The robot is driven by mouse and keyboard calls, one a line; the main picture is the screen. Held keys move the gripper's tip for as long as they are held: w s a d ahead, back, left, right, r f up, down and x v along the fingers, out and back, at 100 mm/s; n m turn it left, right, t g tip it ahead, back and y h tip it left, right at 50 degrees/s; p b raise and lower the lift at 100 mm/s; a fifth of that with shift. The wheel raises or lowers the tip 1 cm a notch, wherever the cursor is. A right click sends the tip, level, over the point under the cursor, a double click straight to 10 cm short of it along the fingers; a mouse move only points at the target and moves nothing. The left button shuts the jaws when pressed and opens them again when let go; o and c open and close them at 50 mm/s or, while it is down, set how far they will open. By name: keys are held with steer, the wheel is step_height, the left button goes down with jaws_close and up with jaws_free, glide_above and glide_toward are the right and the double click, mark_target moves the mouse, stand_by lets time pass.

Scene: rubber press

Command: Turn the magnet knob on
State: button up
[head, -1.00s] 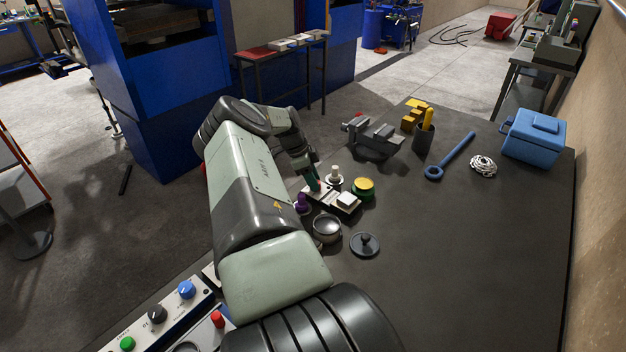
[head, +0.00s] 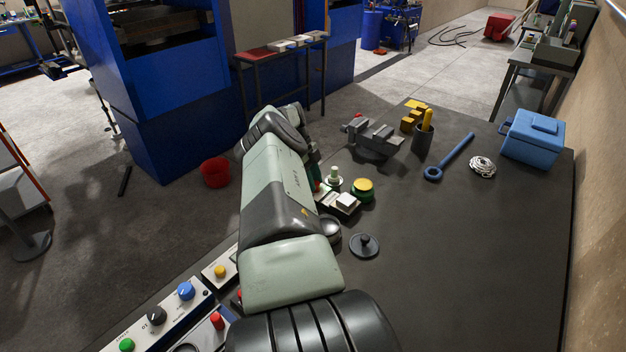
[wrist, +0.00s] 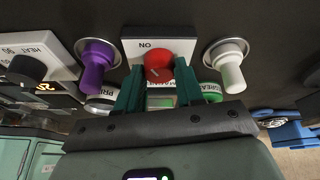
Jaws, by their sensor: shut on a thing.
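The magnet knob (wrist: 157,62) is a red knob with a marker line, in the middle of the wrist view. It stands on a white plate (wrist: 184,46), with the letters "ON" upside down near its left side. My gripper (wrist: 160,77) has its two green fingers on either side of the red knob and is shut on it. In the head view my arm hides most of the gripper and the knob.
A black lid (head: 364,245) lies on the dark table (head: 470,260). A yellow-topped green tin (head: 363,189) stands nearby. Free table lies to the right.

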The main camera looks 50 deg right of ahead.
steer(key=o, duration=1)
steer(key=shift+o, duration=0.2)
steer(key=v, duration=0.7)
steer(key=shift+r, duration=0.25)
steer(key=shift+w, duration=0.1)
